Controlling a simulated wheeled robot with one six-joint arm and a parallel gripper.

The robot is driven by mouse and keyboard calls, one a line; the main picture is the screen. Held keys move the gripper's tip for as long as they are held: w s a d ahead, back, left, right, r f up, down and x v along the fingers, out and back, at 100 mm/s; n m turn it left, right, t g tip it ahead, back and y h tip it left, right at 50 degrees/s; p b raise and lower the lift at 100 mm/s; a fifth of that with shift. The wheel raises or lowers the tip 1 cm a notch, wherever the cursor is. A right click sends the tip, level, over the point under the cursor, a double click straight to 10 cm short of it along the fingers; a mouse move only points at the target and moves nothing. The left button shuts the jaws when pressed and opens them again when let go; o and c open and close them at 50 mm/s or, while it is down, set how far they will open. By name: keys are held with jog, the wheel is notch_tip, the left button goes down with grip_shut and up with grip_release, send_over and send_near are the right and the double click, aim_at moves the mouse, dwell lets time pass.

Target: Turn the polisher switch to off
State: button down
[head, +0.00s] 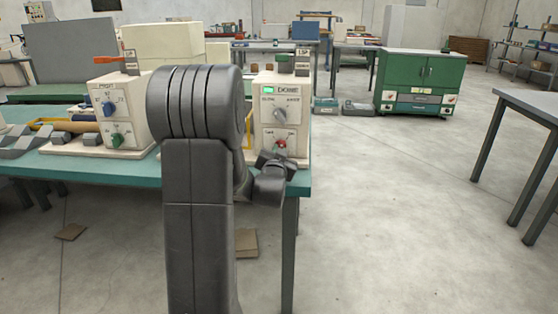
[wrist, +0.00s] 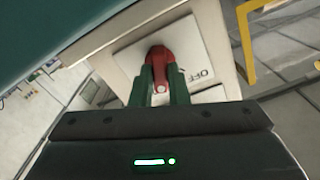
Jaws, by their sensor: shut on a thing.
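The white control box with a green display and a grey dial stands at the right end of the teal bench (head: 130,171). A red switch knob (wrist: 161,58) is on a white plate on the box face (wrist: 150,30) in the wrist view. Lettering reading like "OFF" shows beside it on the plate. The knob also shows low on the box in the head view (head: 281,145). My gripper (wrist: 162,88) has its two green fingers shut on the red knob, one on each side. The knob's exact angle is partly hidden by the fingers.
A second white box (head: 117,110) with blue and green knobs stands left on the bench. A yellow frame (wrist: 245,30) is near the box. Open floor lies to the right, before a green cabinet (head: 420,75) and a grey table (head: 535,105).

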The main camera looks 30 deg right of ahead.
jog(key=n+b, duration=0.4)
jog(key=n, duration=0.2)
jog(key=shift+f+n+b, duration=0.1)
jog(key=shift+n+b, duration=0.2)
jog(key=n+b, duration=0.1)
jog(key=n, duration=0.4)
jog(key=shift+n+b, duration=0.35)
jog(key=shift+n, duration=0.05)
jog(key=c, duration=1.4)
grip_release()
jog(key=p+v, duration=0.1)
jog(key=v, duration=1.2)
jog(key=shift+s+a, duration=0.25)
jog(key=shift+s, duration=0.05)
